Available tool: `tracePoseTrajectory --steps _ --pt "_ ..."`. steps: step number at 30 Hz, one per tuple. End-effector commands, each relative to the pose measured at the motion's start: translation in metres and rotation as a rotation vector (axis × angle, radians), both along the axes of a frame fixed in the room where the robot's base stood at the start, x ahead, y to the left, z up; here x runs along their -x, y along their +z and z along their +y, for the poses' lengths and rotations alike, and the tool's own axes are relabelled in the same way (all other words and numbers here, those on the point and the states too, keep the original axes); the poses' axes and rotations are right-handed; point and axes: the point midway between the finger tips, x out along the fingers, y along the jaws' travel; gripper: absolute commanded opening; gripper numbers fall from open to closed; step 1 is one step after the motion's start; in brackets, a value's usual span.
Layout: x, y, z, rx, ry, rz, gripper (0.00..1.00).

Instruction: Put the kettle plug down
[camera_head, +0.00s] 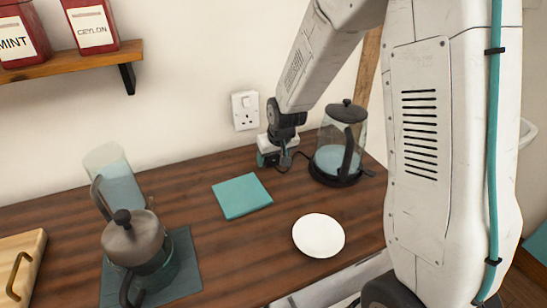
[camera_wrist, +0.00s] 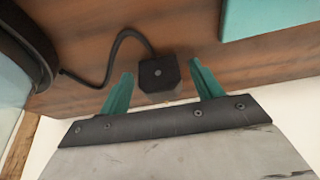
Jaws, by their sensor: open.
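My gripper (camera_head: 272,157) is low over the back of the wooden counter, beside the kettle. In the wrist view its two teal fingers (camera_wrist: 162,72) are spread open, with a gap on each side of the black kettle plug (camera_wrist: 158,74). The plug appears to rest on the wood, its cord curving left toward the kettle's dark base. In the head view the plug (camera_head: 285,160) is small and partly hidden by my gripper. The glass kettle (camera_head: 329,158) with black lid and handle stands just right of it.
A white wall socket (camera_head: 245,110) is behind and left of my gripper. A teal cloth (camera_head: 241,196) and white plate (camera_head: 318,236) lie in front. A French press (camera_head: 135,245), glass jug (camera_head: 115,178) and wooden board (camera_head: 20,262) are at left.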

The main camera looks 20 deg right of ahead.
Motion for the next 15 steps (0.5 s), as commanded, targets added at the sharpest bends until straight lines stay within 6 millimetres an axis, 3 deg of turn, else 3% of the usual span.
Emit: tracePoseTrajectory --steps 5,15 --pt "0.004 0.023 0.0 0.0 0.001 -0.006 0.65" --pt "0.032 0.089 0.0 0.0 0.0 -0.005 0.65"
